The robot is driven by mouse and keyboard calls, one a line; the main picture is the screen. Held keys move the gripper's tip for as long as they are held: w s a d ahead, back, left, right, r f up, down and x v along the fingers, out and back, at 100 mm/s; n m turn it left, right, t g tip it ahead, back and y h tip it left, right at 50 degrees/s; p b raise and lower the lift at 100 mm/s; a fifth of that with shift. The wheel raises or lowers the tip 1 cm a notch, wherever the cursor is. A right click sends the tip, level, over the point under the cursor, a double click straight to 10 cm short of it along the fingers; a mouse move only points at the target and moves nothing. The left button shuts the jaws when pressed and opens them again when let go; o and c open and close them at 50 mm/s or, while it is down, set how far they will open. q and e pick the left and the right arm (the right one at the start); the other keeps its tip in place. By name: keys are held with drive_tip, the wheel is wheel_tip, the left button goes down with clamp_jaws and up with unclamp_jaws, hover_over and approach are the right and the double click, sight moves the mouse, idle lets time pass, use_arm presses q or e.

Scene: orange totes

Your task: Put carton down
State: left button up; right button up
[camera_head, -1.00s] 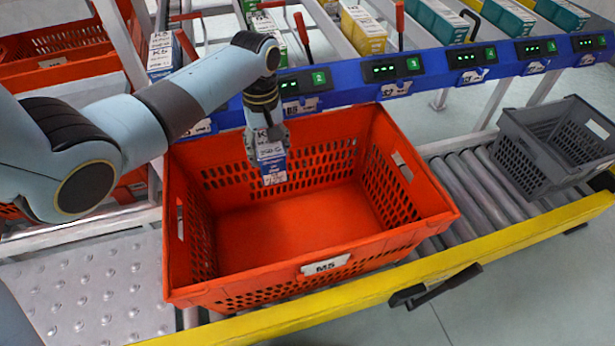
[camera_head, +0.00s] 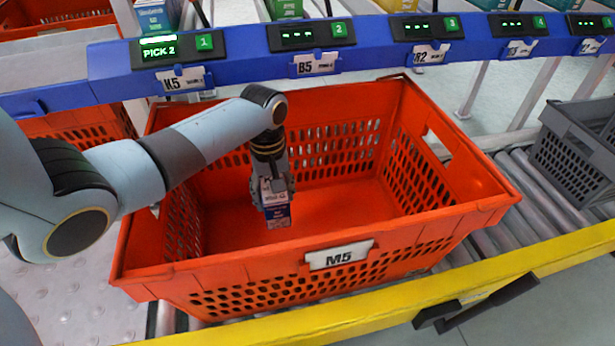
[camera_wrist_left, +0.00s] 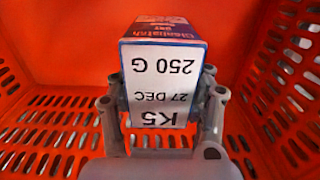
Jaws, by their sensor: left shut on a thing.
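My left gripper (camera_head: 273,187) reaches down into the orange tote (camera_head: 340,258) labelled M5. It is shut on a small carton (camera_head: 277,215), white on top and blue with dark and reddish print below. In the left wrist view, the carton (camera_wrist_left: 165,75) sits between the two fingers (camera_wrist_left: 163,105), its white label reading K5, 27 DEC, 250 G upside down. The orange tote walls surround it there. The carton hangs inside the tote, left of its middle; whether its bottom touches the floor I cannot tell. My right gripper is not in view.
A blue rail (camera_head: 240,65) with several lit displays runs behind the tote; the first reads PICK 2. A grey crate (camera_head: 580,150) stands on the rollers at right. A yellow rail (camera_head: 390,300) runs in front. The tote's floor looks bare around the carton.

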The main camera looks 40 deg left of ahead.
use_arm(q)
wheel_tip(320, 180, down, 7)
drive_tip(key=b, duration=0.3)
drive_tip(key=shift+s, duration=0.1)
drive_tip(key=shift+f+b, duration=0.25)
drive_tip(key=shift+b, duration=0.15)
wheel_tip(320, 180, down, 3)
drive_tip(key=shift+f+b, duration=0.1)
drive_tip(key=shift+b, duration=0.8)
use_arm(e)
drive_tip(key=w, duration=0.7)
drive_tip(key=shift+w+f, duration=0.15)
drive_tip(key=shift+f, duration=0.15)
use_arm(q)
drive_tip(key=shift+f, duration=0.2)
drive_tip(key=o, duration=1.3)
drive_tip(key=shift+o, duration=0.2)
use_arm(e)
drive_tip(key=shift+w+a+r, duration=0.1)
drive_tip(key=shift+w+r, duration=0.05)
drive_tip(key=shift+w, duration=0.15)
